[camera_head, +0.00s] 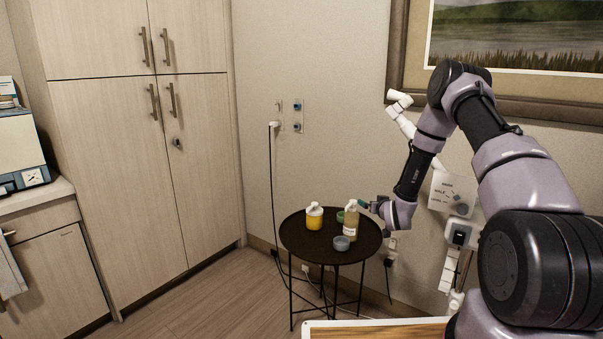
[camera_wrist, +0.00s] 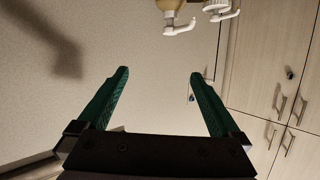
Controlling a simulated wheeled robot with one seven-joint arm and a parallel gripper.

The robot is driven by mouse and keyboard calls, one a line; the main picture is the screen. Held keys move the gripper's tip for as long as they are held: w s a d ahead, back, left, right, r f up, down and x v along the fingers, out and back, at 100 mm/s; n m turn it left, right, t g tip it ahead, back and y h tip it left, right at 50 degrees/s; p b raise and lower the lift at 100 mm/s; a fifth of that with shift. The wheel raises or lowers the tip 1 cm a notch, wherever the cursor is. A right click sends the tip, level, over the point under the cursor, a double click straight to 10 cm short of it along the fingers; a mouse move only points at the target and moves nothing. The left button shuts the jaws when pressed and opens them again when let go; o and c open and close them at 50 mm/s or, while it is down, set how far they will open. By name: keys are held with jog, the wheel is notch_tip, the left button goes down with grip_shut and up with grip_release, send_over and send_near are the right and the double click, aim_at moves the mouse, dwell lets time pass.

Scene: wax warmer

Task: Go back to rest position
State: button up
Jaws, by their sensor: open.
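My gripper (camera_wrist: 158,73) is open in the wrist view, with two green fingers spread apart and nothing between them. In the head view my gripper (camera_head: 365,205) is at the right side of a small round dark table (camera_head: 310,250), close to a pump bottle (camera_head: 351,222). A yellow bottle with a white top (camera_head: 314,218) stands on the left part of the table. A grey-blue cup (camera_head: 341,243) sits at the front, and a green item (camera_head: 340,216) is partly hidden behind the pump bottle. Two white pump nozzles (camera_wrist: 181,27) show at the top of the wrist view.
Tall wooden cabinets (camera_head: 125,130) stand at the left. A framed picture (camera_head: 510,40) and white wall-mounted equipment (camera_head: 452,195) are on the wall behind my arm. A black cord (camera_head: 271,190) hangs from an outlet to the floor. The floor left of the table is clear.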

notch_tip(320, 180, up, 17)
jog(key=s+d+g, duration=0.1)
jog(key=s+g, duration=0.1)
jog(key=s+r+m+g, duration=0.1)
jog(key=s+r+m, duration=0.1)
jog(key=s+r, duration=0.9)
jog(key=s+a+r+g, duration=0.1)
jog(key=s+r, duration=0.3)
jog(key=s, duration=0.6)
jog(key=s+a+r+m+g, duration=0.1)
jog(key=s+r, duration=0.3)
jog(key=s, duration=0.7)
jog(key=s+a+r+m+g+y, duration=0.1)
jog(key=s+r, duration=0.3)
jog(key=s, duration=0.6)
jog(key=shift+s+r+g, duration=0.25)
jog(key=shift+s+g, duration=0.15)
jog(key=shift+g, duration=0.3)
